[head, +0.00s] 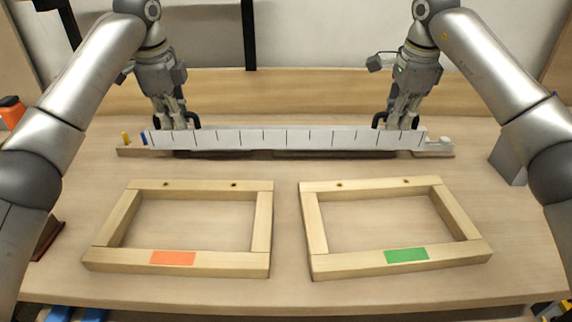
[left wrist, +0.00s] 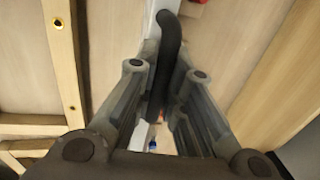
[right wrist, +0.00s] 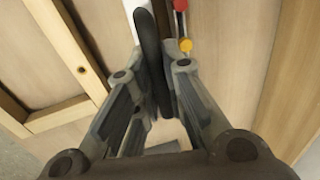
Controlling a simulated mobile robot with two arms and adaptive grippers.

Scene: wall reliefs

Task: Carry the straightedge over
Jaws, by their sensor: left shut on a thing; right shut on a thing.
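The straightedge (head: 285,139) is a long white bar with black tick marks, lying left to right across the back of the table. It has a black handle near each end. My left gripper (head: 178,122) is shut on its left handle, seen in the left wrist view (left wrist: 166,55). My right gripper (head: 396,122) is shut on its right handle, seen in the right wrist view (right wrist: 152,60). The bar looks level, over or just in front of a low wooden rack (head: 128,152). Whether it touches the rack, I cannot tell.
Two wooden frames lie in front: the left frame (head: 262,225) with an orange label (head: 173,258), the right frame (head: 315,225) with a green label (head: 406,255). Blue (head: 144,138) and yellow (head: 125,138) pegs stand left of the bar. A grey block (head: 507,160) is at right.

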